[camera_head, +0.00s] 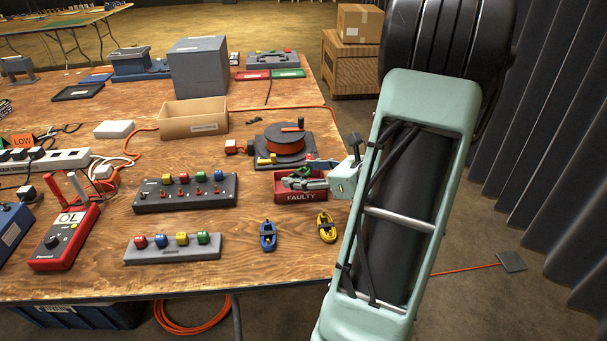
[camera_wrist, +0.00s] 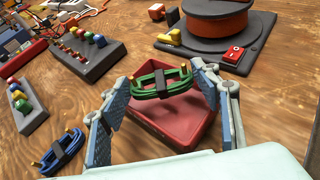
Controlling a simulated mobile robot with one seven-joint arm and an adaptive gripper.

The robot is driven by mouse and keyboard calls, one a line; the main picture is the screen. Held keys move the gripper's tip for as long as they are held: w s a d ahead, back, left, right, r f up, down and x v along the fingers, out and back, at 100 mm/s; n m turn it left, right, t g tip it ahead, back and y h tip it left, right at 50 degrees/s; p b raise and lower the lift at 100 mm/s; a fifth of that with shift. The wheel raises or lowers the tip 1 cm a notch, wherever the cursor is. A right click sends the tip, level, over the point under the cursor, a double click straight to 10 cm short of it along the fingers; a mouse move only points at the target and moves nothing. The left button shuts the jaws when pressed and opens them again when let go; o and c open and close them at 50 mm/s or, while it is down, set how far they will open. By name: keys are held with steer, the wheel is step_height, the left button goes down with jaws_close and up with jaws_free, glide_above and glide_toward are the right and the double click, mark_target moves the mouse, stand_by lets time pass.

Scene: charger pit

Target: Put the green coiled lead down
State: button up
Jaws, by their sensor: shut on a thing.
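The green coiled lead (camera_wrist: 150,85) has a dark band round its middle and brass-coloured ends. My gripper (camera_wrist: 162,82) is shut on it, one finger on each side. The lead is over the red bin (camera_wrist: 165,130); how far above its floor I cannot tell. In the head view the bin is marked FAULTY (camera_head: 300,196), and my gripper (camera_head: 302,181) is at its opening, hiding most of the lead. A blue coiled lead (camera_head: 268,236) and a yellow coiled lead (camera_head: 327,228) lie on the table in front of the bin.
A cable reel (camera_head: 284,141) stands just behind the bin. A grey socket block (camera_head: 186,193) and a grey block with coloured plugs (camera_head: 173,248) are to the left. A cardboard tray (camera_head: 193,117) is farther back. Bare wood lies in front of the bin.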

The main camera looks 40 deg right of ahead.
steer(key=shift+f+b, duration=0.3)
steer(key=shift+f, duration=0.25)
steer(key=o, duration=1.2)
steer(key=shift+r, duration=0.1)
steer(key=shift+r+p, duration=0.3)
steer(key=shift+p, duration=0.05)
steer(key=p+v, duration=0.3)
steer(key=v, duration=0.9)
steer(key=shift+r, duration=0.2)
